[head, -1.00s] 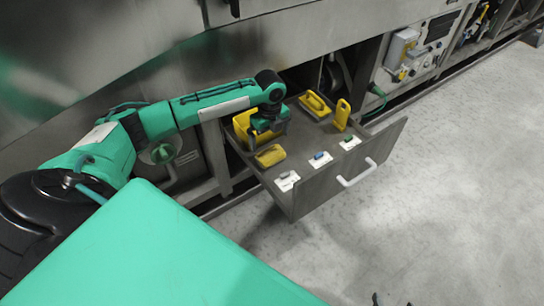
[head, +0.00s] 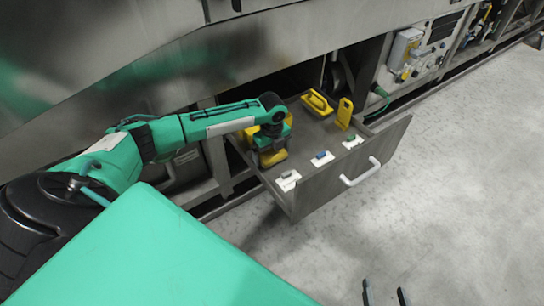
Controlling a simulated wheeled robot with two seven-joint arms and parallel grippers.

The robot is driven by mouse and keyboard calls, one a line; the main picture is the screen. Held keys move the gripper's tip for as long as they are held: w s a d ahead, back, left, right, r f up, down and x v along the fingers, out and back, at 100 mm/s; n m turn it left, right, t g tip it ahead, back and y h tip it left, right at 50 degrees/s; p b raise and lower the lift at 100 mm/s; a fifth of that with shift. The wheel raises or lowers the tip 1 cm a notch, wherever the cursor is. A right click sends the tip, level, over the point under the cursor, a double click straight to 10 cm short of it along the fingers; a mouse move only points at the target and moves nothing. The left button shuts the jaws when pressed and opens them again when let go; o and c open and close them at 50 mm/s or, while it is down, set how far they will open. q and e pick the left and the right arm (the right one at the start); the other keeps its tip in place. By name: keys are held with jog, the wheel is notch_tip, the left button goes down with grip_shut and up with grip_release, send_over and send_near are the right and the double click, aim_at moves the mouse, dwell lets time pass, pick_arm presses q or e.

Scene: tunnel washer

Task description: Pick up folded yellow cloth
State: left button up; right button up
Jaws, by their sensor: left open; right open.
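The folded yellow cloth (head: 273,159) lies in the left front part of the open grey drawer (head: 330,187). My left gripper (head: 270,148) is open and points down right at the cloth, covering its upper part from this view. I cannot tell whether the fingers touch the cloth or stand around it. My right gripper (head: 384,295) shows only as two dark, spread fingertips at the bottom edge, open and empty above the floor, far from the drawer.
The drawer also holds a yellow handled tool (head: 317,102), an upright yellow piece (head: 344,113) and a yellow container (head: 246,135), partly hidden by my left arm. Small tagged items (head: 322,158) line the front edge. The floor (head: 450,200) to the right is clear.

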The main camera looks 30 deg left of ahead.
aim_at(272, 153)
pick_arm(q)
jog(key=c, duration=0.7)
jog(key=shift+r, duration=0.1)
notch_tip(272, 153, up, 9)
jog(key=shift+r+p, duration=0.1)
jog(key=shift+p, duration=1.1)
jog(key=shift+r, duration=0.4)
pick_arm(e)
jog(key=d+g, duration=0.1)
jog(key=d+g+h, duration=0.1)
jog(key=d, duration=0.1)
jog(key=s+d+g+h, duration=0.1)
jog(key=shift+s+d+f+g, duration=0.1)
jog(key=shift+d+f+g, duration=0.1)
jog(key=shift+f+g, duration=0.1)
